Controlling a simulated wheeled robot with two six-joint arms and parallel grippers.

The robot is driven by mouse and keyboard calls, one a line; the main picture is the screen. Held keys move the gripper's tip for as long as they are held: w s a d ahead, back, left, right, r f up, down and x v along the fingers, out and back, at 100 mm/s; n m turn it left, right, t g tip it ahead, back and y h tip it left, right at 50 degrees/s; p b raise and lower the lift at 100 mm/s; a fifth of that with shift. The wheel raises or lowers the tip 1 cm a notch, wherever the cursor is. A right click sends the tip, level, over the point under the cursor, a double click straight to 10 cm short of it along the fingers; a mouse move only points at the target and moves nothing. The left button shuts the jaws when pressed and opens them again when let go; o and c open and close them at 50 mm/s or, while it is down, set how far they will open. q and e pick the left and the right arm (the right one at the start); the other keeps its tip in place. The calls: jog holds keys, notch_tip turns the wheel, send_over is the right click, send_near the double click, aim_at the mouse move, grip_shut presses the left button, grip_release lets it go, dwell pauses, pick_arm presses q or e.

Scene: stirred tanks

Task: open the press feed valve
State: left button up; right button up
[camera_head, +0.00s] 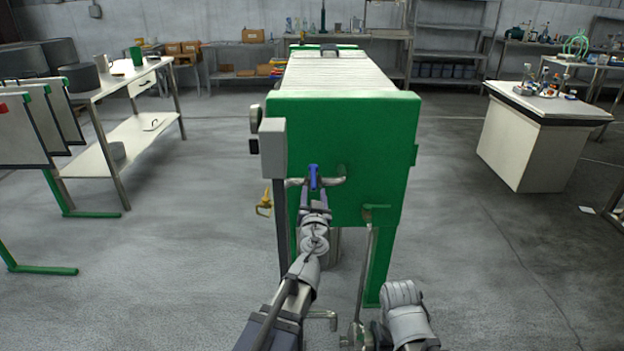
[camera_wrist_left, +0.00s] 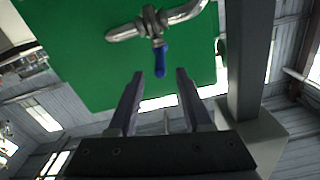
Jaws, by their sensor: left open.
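The press feed valve sits on a short metal pipe (camera_head: 334,182) on the green end plate (camera_head: 345,140) of the press. Its blue handle (camera_head: 314,178) points up in the head view. In the left wrist view, the handle (camera_wrist_left: 161,60) points down from the metal valve body (camera_wrist_left: 151,21). My left gripper (camera_head: 314,198) is in front of the valve. Its open fingers (camera_wrist_left: 160,74) have the handle lined up between them, a little beyond the tips. The jaws look empty. My right gripper does not show; only part of that arm is at the bottom.
A grey box (camera_head: 273,147) on a post stands just left of the valve. A yellow-handled fitting (camera_head: 264,204) is left of that post. A thin pipe (camera_head: 366,270) runs down below the press on the right. The floor on both sides is mostly clear.

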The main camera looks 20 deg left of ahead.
aim_at(313, 177)
pick_arm(q)
jog(key=shift+w, duration=0.15)
jog(key=x, duration=0.7)
jog(key=shift+w+a+f, duration=0.1)
jog(key=shift+w+a, duration=0.05)
jog(key=shift+w, duration=0.2)
grip_shut()
dwell(1.1)
